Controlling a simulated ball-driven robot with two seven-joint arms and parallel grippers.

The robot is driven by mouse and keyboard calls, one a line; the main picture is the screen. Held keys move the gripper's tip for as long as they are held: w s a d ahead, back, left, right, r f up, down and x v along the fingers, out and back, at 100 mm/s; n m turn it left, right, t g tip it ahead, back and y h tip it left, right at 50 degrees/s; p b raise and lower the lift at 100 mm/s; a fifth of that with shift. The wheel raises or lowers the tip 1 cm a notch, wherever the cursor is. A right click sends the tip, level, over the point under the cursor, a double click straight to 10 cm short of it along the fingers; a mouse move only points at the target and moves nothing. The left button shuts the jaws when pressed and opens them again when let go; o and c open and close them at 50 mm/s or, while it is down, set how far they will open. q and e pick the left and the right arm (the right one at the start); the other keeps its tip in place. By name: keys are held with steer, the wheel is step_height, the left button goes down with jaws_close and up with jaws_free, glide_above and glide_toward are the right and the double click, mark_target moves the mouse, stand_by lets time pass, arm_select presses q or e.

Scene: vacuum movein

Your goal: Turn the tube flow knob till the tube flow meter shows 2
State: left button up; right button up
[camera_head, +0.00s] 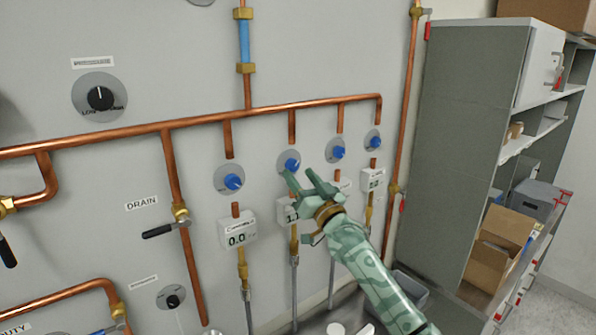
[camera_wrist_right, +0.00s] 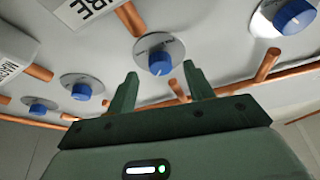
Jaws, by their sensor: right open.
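Several blue knobs on round grey plates sit in a row under the copper pipe, each with a white meter below. My right gripper (camera_head: 299,174) is open and empty, its fingertips at the second knob from the left (camera_head: 292,164). In the right wrist view this knob (camera_wrist_right: 158,63) lies between and beyond the two open fingers (camera_wrist_right: 160,82); contact cannot be told. The meter below it (camera_head: 291,211) is partly hidden by my gripper; a leading 1 seems to show. The leftmost meter (camera_head: 238,239) reads 0.0. The labels are too small to tell which is tube flow. My left gripper is not in view.
The leftmost knob (camera_head: 233,182), the third (camera_head: 338,152) and the rightmost (camera_head: 374,142) stand close on either side. Copper pipe (camera_head: 200,119) runs above, with a drain valve handle (camera_head: 160,231) at left. A grey shelf unit (camera_head: 468,130) stands at right.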

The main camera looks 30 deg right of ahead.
steer(key=shift+x, duration=1.05)
steer(key=c, duration=1)
